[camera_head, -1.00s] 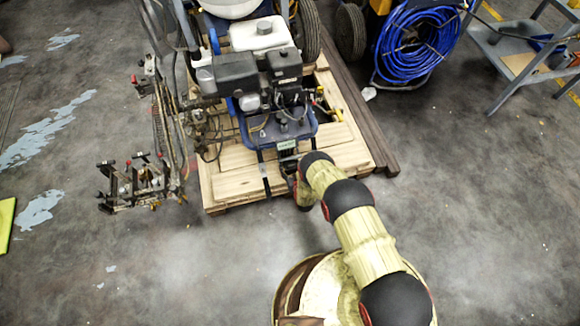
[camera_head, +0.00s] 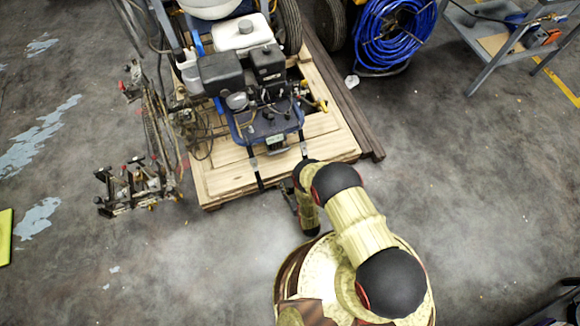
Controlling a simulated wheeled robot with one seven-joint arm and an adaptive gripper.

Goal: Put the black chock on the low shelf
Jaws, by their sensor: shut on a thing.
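My gripper (camera_head: 287,192) is small and dark in the head view, just in front of the wooden pallet's front edge and partly hidden by my own arm. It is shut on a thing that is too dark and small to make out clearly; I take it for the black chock. No other black chock stands out on the floor. A grey metal cart at the top right has a low shelf (camera_head: 466,22), with a brown board and some blue and orange items on it. My gripper is well to the left of this shelf.
A line striper (camera_head: 240,65) stands on the wooden pallet (camera_head: 225,184), with dark beams (camera_head: 345,108) along its right side. A blue hose reel (camera_head: 398,38) stands between the pallet and the cart. A yellow-green object (camera_head: 5,236) lies at far left.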

